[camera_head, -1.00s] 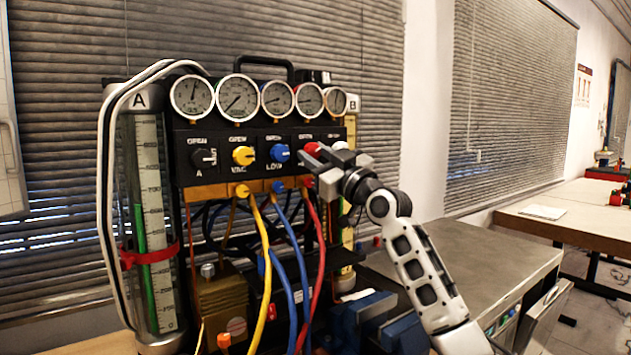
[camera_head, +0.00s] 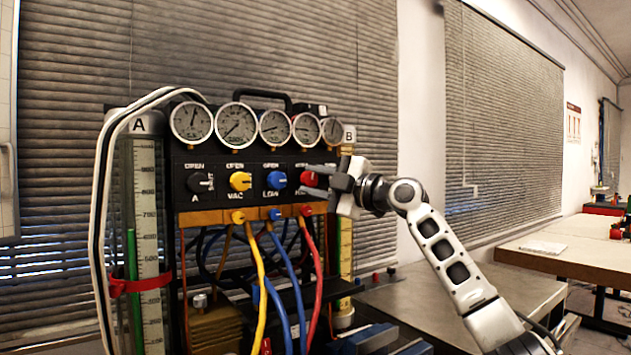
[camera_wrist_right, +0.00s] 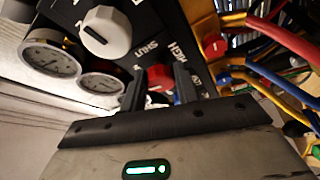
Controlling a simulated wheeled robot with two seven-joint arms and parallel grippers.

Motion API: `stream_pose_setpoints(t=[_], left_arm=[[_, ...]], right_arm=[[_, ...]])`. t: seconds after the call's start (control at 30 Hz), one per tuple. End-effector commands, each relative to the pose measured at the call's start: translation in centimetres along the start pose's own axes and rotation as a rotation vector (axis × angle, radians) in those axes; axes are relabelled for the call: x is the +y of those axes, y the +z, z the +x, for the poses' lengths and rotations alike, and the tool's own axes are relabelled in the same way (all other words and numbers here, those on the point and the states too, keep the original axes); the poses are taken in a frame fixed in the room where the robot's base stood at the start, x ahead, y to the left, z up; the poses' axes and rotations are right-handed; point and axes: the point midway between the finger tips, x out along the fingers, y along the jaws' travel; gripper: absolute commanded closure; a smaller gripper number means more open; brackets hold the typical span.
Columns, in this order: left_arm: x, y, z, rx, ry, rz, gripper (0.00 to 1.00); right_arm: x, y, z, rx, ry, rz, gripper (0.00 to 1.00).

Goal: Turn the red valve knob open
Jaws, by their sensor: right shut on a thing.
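The red valve knob (camera_head: 309,178) is on the black panel, to the right of the blue knob, and is partly covered by my right gripper. My right gripper (camera_head: 318,181) reaches in from the right, with one finger above and one below the knob. In the right wrist view the red knob (camera_wrist_right: 159,76) sits between the two dark fingers of the right gripper (camera_wrist_right: 160,85), which is shut on it. The knob's pointer mark is hidden, so its exact angle cannot be told. My left gripper is not in view.
The blue knob (camera_head: 276,180), yellow knob (camera_head: 240,181) and black knob (camera_head: 199,182) stand left of the red one. A pale knob (camera_wrist_right: 107,32) is close beside my fingers. Gauges (camera_head: 238,122) line the top; a red hose (camera_head: 316,265) hangs below.

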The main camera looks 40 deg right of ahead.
Motion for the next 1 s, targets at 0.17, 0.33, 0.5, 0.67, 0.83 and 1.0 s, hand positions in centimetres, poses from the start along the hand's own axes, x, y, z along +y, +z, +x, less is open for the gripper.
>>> stream_pose_setpoints(t=[0.17,0.33,0.5,0.67,0.83,1.0], left_arm=[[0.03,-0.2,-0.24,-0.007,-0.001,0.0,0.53],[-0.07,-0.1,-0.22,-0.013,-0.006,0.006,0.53],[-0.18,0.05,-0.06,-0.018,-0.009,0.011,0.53],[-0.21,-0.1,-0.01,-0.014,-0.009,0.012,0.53],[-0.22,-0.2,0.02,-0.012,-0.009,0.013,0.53],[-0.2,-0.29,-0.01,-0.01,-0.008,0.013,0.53]], right_arm=[[0.17,-0.06,0.06,0.0,-0.042,-0.096,0.92],[0.15,-0.06,0.06,0.001,-0.066,-0.155,0.92],[0.1,-0.05,0.05,0.001,-0.079,-0.186,0.92],[0.07,-0.04,0.05,0.0,-0.083,-0.195,0.92],[0.06,-0.04,0.05,0.0,-0.083,-0.196,0.92],[0.06,-0.05,0.05,0.0,-0.082,-0.196,0.58]])
